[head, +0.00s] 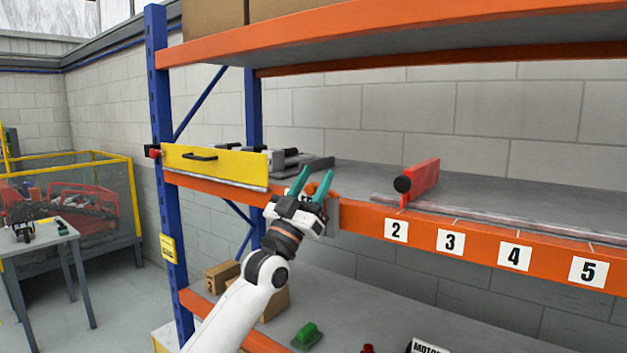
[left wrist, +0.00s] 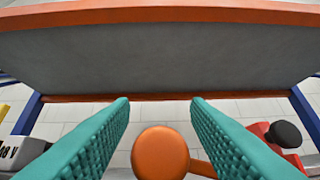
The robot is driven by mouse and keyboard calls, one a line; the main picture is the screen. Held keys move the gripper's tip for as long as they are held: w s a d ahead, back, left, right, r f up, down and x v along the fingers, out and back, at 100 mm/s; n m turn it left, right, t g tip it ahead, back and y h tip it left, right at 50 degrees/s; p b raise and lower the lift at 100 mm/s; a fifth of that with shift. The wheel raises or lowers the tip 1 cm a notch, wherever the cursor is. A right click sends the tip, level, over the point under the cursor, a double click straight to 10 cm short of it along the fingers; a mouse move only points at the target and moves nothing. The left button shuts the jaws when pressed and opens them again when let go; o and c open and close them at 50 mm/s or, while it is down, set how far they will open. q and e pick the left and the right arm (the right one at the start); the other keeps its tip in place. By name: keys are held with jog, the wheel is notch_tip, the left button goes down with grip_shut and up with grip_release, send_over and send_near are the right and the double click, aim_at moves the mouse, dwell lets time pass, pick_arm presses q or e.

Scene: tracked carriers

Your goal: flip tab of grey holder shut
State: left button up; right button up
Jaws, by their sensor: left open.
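My left gripper (head: 315,174) is at the shelf's front edge, its teal fingers pointing up and spread apart with nothing gripped. In the left wrist view a round orange knob (left wrist: 160,153) on an orange arm sits low between the two fingers, apart from both. I cannot tell for sure whether it is the holder's tab. My right gripper is not in view.
The yellow panel (head: 215,163) with a black handle stands along the shelf edge at left. A red flap (head: 424,181) with a black knob (head: 402,184) stands at right. An orange upper shelf (head: 400,40) hangs overhead. The numbered shelf is mostly bare at right.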

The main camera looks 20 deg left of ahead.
pick_arm(q)
jog(key=shift+c, duration=0.5)
grip_shut()
jog(key=shift+w+a+f+n+t+y+p, duration=0.1)
jog(key=shift+n+t+y+p, duration=0.35)
jog(key=shift+n+y, duration=0.95)
jog(key=shift+a+f+n+t+y+p, duration=0.15)
jog(key=shift+n+y+p, duration=0.55)
jog(key=shift+n+y, duration=0.65)
jog(key=n+y, duration=0.1)
jog(key=n+p, duration=0.1)
jog(key=shift+f+n+y, duration=0.25)
jog(key=shift+n+y, duration=0.1)
jog(key=shift+y, duration=0.3)
jog(key=shift+o, duration=0.5)
grip_release()
jog(key=shift+f, duration=0.1)
